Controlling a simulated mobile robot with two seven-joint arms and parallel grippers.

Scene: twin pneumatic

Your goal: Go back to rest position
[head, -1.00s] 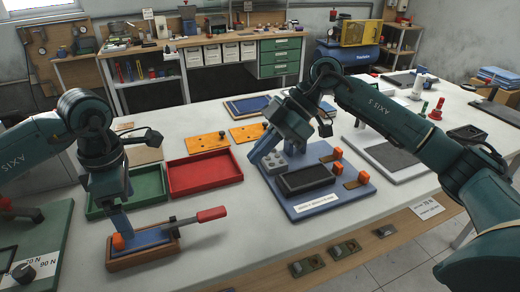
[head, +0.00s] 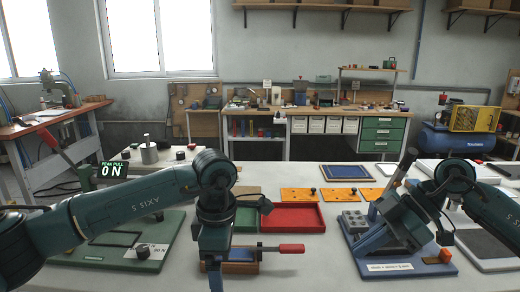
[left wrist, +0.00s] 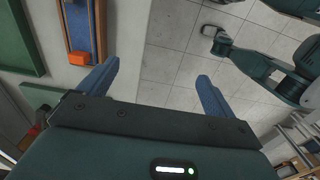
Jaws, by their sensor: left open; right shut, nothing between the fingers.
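My left gripper (left wrist: 157,88) is open and empty in the left wrist view, its two blue fingers spread over the tiled floor beside the table edge. In the head view its arm comes down in front of the wooden fixture with a blue top (head: 241,254) and partly hides it. The fixture also shows in the left wrist view (left wrist: 96,22), with an orange block (left wrist: 79,58) at its end. My right gripper (head: 369,241) is shut and empty, low over the blue board (head: 385,268) beside the grey studded block (head: 352,221). Its fingertips are hard to make out.
A red tray (head: 291,218) and a green tray (head: 245,217) lie behind the fixture, whose red handle (head: 291,248) points right. Orange plates (head: 299,195) lie farther back. A green panel with a knob (head: 142,252) is at left. Bare white table shows front centre.

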